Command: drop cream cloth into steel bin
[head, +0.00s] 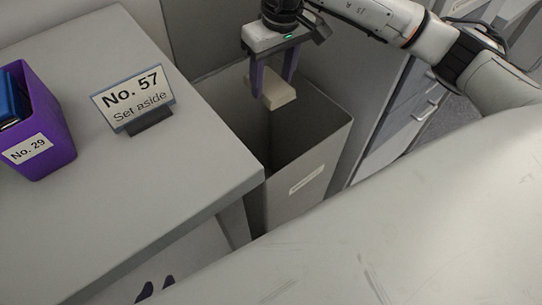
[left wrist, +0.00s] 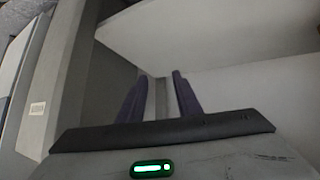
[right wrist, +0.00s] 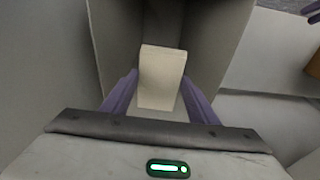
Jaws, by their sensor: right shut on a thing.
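The cream cloth (head: 279,95) is a small pale block-like piece between the purple fingers of my right gripper (head: 272,82). In the right wrist view the cloth (right wrist: 162,78) sits between both fingers, with the bin's walls around it. The steel bin (head: 298,200) is a tall grey open box with a small label on its front. The cloth hangs over the bin's opening; its exact height against the rim is hard to tell. My left gripper (head: 156,288) shows only its purple fingertips at the bottom of the head view. Its fingers are apart and empty in the left wrist view (left wrist: 160,76).
A grey table (head: 190,190) stands left of the bin. On it are a "No. 57 Set aside" sign (head: 133,100) and a purple bin (head: 45,130) marked "No. 29" with a blue thing inside. Drawers with handles (head: 425,108) stand right of the bin.

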